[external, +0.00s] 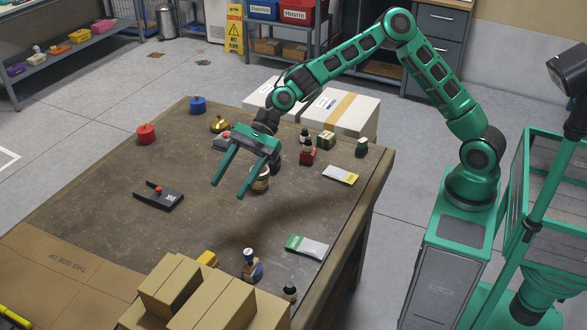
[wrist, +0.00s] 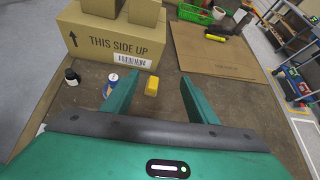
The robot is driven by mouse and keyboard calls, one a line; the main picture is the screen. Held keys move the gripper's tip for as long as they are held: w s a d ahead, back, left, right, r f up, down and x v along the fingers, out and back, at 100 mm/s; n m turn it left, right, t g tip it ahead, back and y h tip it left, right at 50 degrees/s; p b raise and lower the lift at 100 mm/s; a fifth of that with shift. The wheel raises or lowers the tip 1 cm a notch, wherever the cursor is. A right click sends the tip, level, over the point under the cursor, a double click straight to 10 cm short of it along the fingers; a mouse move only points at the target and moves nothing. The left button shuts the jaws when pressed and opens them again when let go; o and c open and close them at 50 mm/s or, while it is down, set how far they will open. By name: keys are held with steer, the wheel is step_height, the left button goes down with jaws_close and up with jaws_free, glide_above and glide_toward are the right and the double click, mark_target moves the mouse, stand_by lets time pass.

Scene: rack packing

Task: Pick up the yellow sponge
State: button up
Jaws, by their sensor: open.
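The yellow sponge (external: 207,259) lies on the brown table, partly hidden behind the cardboard boxes in the external view. In the wrist view the small yellow block (wrist: 152,87) shows whole, between my two fingers in the picture and nearer the left one. My gripper (external: 227,190) is open and empty, held above the table, with its green fingers pointing down toward the front. It is well apart from the sponge. The fingers (wrist: 160,74) also show spread in the wrist view.
Stacked cardboard boxes (external: 208,303) stand close beside the sponge. A blue-labelled bottle (external: 251,268) and a dark bottle (wrist: 71,77) are near it. A flat cardboard sheet (wrist: 225,58) lies beyond. A black forked item (external: 160,198) lies left; the table's middle is mostly clear.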

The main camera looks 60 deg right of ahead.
steer(key=a+r+m+y, duration=0.2)
steer(key=a, duration=0.1)
glide_toward(212, 253)
steer(key=shift+w+a+f, duration=0.15)
steer(key=shift+a+f, duration=0.45)
steer(key=shift+a, duration=0.25)
steer(key=shift+a+f, duration=0.2)
steer(key=shift+f, duration=0.05)
steer(key=shift+h, duration=0.3)
steer(key=x, duration=0.4)
steer(key=shift+w+a+f, duration=0.1)
steer(key=shift+w+a, duration=0.05)
steer(key=shift+a, duration=0.1)
steer(key=shift+x, duration=2.85)
steer(key=shift+w, duration=0.15)
steer(key=c, duration=1.1)
